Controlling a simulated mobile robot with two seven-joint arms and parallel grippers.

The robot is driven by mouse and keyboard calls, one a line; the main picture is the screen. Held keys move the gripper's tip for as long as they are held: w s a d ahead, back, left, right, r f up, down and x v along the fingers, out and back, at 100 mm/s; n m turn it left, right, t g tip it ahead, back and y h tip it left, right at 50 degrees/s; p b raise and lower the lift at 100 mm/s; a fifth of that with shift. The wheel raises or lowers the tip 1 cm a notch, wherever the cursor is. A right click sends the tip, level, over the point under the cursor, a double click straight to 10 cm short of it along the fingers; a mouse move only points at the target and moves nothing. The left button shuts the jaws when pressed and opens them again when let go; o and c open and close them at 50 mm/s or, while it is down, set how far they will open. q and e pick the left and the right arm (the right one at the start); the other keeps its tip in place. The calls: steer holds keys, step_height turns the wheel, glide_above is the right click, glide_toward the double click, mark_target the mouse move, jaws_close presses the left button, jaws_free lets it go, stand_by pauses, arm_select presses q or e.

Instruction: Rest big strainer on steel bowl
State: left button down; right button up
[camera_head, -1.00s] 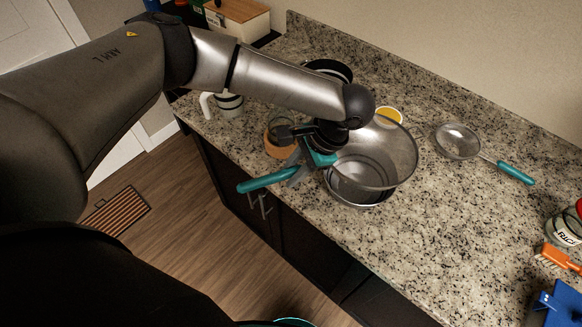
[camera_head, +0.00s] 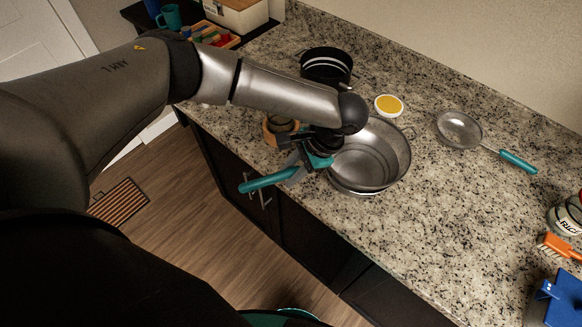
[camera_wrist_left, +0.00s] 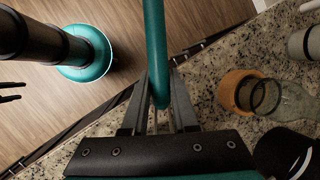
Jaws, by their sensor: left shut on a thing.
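The big strainer (camera_head: 393,150) is a wide mesh basket with a teal handle (camera_head: 262,182). My left gripper (camera_head: 308,163) is shut on this handle near the basket; the handle also shows between the fingers in the left wrist view (camera_wrist_left: 154,45). The basket lies over the steel bowl (camera_head: 352,191), which stands on the counter near its front edge. The bowl is mostly hidden below the basket, its lower side showing at the front. I cannot tell whether the strainer touches the bowl's rim. My right gripper is not in view.
A small strainer (camera_head: 459,129) lies to the right on the granite counter (camera_head: 440,215). A yellow-filled cup (camera_head: 388,105) and black pot (camera_head: 326,66) stand behind. A glass jar with an orange-brown band (camera_wrist_left: 238,90) is close beside my gripper. A brush (camera_head: 558,246) lies far right.

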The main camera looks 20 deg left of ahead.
arm_select(q)
steer(key=shift+s+f+b, duration=0.1)
steer(key=shift+f+b, duration=0.7)
steer(key=shift+f, duration=1.5)
steer(key=c, duration=0.6)
jaws_free()
steer(key=v, duration=1.5)
steer(key=shift+r, duration=0.15)
